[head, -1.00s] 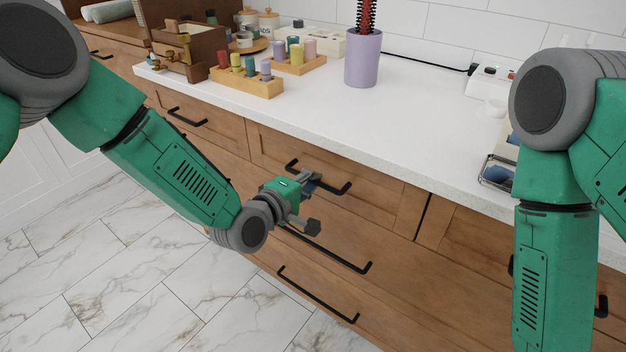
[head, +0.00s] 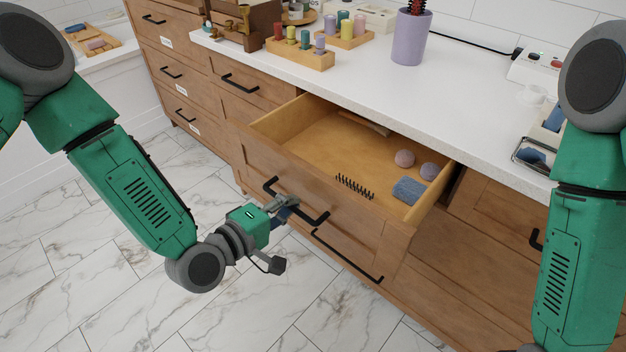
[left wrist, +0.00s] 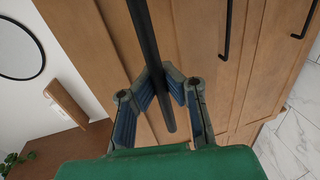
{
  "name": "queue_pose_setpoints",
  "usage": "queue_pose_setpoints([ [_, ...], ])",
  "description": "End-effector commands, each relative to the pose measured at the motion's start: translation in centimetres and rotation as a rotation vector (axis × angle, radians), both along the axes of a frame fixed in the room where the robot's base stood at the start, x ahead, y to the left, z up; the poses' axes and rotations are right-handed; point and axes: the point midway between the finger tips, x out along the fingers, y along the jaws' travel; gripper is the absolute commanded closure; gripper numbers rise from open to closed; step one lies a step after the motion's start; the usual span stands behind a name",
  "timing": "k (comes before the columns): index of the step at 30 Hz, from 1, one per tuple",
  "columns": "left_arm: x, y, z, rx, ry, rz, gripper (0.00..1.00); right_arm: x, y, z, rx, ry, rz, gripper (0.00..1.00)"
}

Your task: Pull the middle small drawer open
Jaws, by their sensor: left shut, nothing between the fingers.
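The middle small drawer (head: 318,187) stands wide open below the worktop in the head view.
The white worktop (head: 440,110) holds a purple cup (head: 409,38), a wooden peg block (head: 300,56) and a tray (head: 533,153) at the right. Marble floor (head: 100,285) at the left is clear.

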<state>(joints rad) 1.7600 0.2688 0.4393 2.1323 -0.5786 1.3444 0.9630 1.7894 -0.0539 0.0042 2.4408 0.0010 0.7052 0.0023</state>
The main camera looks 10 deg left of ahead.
Motion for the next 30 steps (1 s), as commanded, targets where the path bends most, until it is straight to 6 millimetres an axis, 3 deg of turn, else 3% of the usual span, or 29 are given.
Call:
queue_pose_setpoints([
  [3, -2.5, 1.4, -0.2, 0.001, 0.014, -0.007, 1.00, 0.0, 0.0, 0.5, 0.000, 0.000, 0.000, 0.60],
  [9, -4.7, 3.0, -0.3, 0.000, 0.012, -0.009, 1.00, 0.0, 0.0, 0.9, 0.001, 0.000, 0.001, 0.60],
  [27, -5.7, 3.8, -0.3, 0.002, 0.009, -0.007, 1.00, 0.0, 0.0, 1.0, 0.000, 0.000, 0.001, 0.60],
  [28, -5.7, 3.8, -0.3, 0.002, 0.009, -0.008, 0.94, 0.0, 0.0, 1.0, 0.000, 0.000, 0.001, 0.60],
  [30, -5.7, 3.8, -0.3, 0.002, 0.009, -0.008, 0.69, 0.0, 0.0, 1.0, 0.000, 0.000, 0.001, 0.60],
])
